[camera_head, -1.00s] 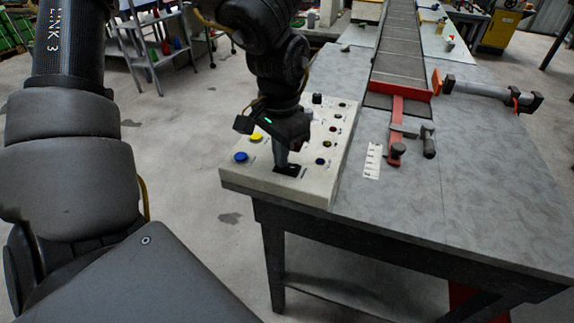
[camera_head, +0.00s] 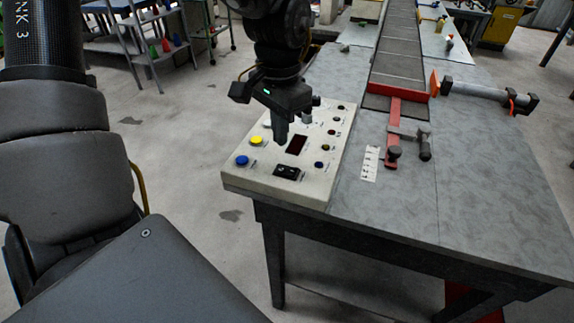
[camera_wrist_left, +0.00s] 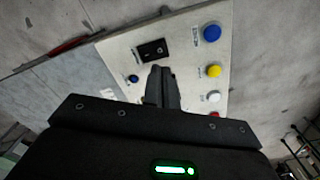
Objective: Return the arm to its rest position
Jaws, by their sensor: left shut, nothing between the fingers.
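My left gripper (camera_head: 281,138) is above the control panel (camera_head: 313,190), which is a pale box on the near left corner of the grey table. Its fingers are shut with nothing between them and point down at the panel. They appear raised off its surface. In the left wrist view the closed fingers (camera_wrist_left: 162,78) point toward a black rocker switch (camera_wrist_left: 153,49). In the head view that switch (camera_head: 286,172) lies nearer the panel's front edge than the fingers. A blue button (camera_head: 242,160) and a yellow button (camera_head: 257,141) are to the left. My right gripper is not seen.
The grey table (camera_head: 465,205) carries a conveyor (camera_head: 398,50), a red bracket (camera_head: 394,125) and a grey cylinder (camera_head: 475,90). A white labelled strip (camera_head: 370,163) lies beside the panel. A shelf rack (camera_head: 160,45) stands behind on the left. The floor left of the table is open.

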